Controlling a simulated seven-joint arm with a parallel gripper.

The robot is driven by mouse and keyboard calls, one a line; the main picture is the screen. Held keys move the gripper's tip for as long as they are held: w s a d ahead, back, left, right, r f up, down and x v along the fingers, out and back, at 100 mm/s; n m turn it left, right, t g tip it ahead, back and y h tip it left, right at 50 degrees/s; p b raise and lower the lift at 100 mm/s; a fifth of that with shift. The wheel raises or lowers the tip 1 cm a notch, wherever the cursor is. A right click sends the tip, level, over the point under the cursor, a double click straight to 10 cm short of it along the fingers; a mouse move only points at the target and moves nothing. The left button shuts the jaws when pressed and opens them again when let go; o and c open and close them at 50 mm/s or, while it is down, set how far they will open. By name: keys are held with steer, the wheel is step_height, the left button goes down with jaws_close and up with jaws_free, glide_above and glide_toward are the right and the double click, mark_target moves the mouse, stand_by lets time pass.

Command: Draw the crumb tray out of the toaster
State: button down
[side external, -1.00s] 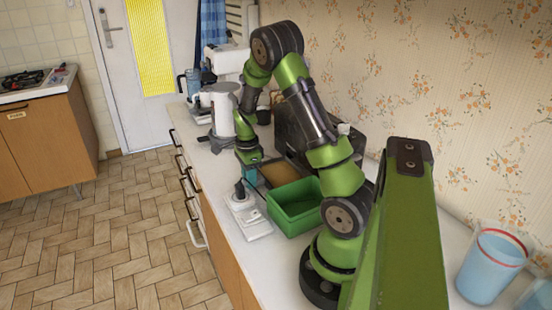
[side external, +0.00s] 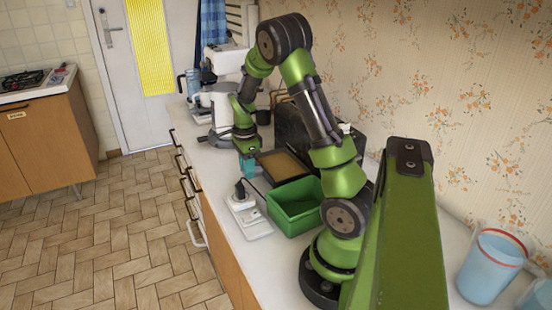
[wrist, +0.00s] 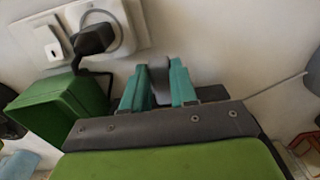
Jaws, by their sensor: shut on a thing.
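The toaster (side external: 291,128) is a dark box against the wall in the side external view, partly hidden behind my arm. The crumb tray (side external: 284,166), with a tan surface and dark rim, shows in front of it, low over the counter. I cannot tell whether its back edge is still inside the toaster. My gripper (side external: 247,170) is at the tray's front side, fingers pointing down. In the wrist view, its teal fingers (wrist: 158,82) are shut on a grey piece (wrist: 160,86), which looks like the tray's handle. The rest of the tray does not show clearly there.
A green bin (side external: 296,197) stands close beside the tray. A white socket block (side external: 250,222) with a black plug (wrist: 95,38) and cord lies near the counter's front edge. White appliances stand farther along.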

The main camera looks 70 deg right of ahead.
steer(key=shift+r, duration=2.2)
